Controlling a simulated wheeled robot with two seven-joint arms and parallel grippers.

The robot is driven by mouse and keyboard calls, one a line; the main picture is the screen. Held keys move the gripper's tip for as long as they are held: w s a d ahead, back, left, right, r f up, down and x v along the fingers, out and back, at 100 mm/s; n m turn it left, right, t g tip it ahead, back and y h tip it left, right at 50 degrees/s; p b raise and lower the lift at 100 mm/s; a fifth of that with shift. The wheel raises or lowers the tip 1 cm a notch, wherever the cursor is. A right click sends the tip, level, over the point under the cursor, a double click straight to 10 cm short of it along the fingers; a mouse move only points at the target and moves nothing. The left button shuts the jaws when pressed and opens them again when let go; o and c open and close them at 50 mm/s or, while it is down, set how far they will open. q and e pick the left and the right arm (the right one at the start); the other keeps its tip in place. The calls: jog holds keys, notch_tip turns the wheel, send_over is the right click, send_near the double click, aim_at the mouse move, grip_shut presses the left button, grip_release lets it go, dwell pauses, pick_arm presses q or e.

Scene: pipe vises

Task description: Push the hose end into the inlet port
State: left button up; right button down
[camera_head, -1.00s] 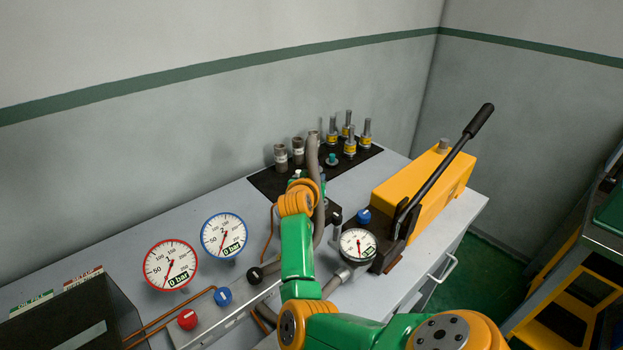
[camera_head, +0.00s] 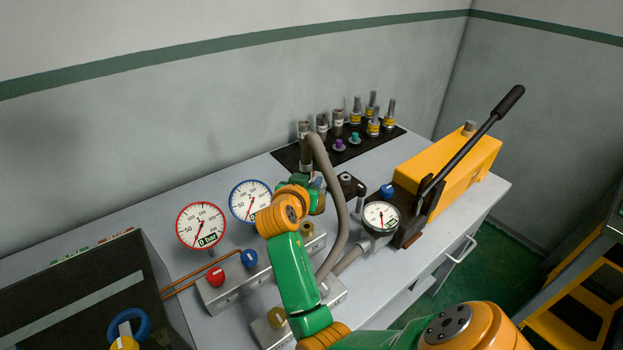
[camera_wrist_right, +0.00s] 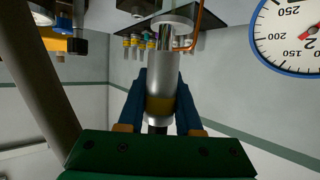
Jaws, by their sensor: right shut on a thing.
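My right gripper (camera_head: 308,184) is shut on the metal hose end, in front of the bench's back part. In the right wrist view, the silver hose end (camera_wrist_right: 160,82) with its yellow band sits between the two blue fingers (camera_wrist_right: 160,105). Its narrower tip points towards the bench top, at the top of that view. A wider pale ring lies by the tip; I cannot tell whether they touch. The grey hose (camera_head: 340,190) arcs up from the gripper and down to the right. I cannot tell for sure which fitting is the inlet port. My left gripper is not in view.
A red-rimmed gauge (camera_head: 201,226) and a blue-rimmed gauge (camera_head: 250,201) stand left of my arm. A yellow pump (camera_head: 450,165) with a long black lever stands right. Several fittings stand on a black mat (camera_head: 290,155) behind. A dark box (camera_head: 85,280) is front left.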

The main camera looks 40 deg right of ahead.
notch_tip(320, 180, down, 6)
jog(key=b, duration=0.4)
jog(key=shift+r+b, duration=0.25)
jog(key=shift+b, duration=0.15)
jog(key=shift+f, duration=0.2)
jog(key=shift+r, duration=0.1)
dwell(0.7)
jog(key=shift+f, duration=0.2)
jog(key=shift+f+b, duration=0.3)
jog(key=shift+b, duration=0.05)
jog(key=shift+f+b, duration=0.95)
jog(key=shift+f, duration=0.2)
jog(key=c, duration=0.5)
grip_release()
jog(key=shift+s+a, duration=0.1)
